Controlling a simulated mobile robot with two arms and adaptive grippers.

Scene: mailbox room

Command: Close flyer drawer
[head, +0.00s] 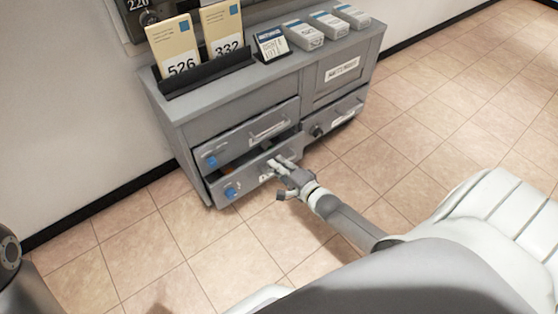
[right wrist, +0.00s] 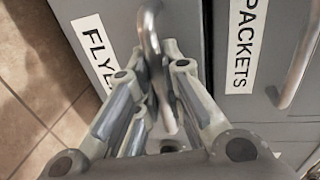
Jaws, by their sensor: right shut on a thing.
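The flyer drawer (head: 250,176) is the lower left drawer of the grey cabinet. It stands partly open, with a gap above its front and something orange (head: 229,172) inside. In the right wrist view its grey front carries a white label starting "FLYE" (right wrist: 97,48), partly hidden by my fingers. My right gripper (head: 279,168) is at the drawer front. In the right wrist view the right gripper (right wrist: 158,78) is shut on the drawer's curved metal handle (right wrist: 150,28). My left gripper is not in view.
The packets drawer (head: 232,146) is just above, with its label (right wrist: 240,45) in the right wrist view. Envelopes 526 (head: 174,50) and 332 (head: 222,32) stand in a dark rack on the cabinet top (head: 215,85). Tiled floor (head: 215,255) in front is clear.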

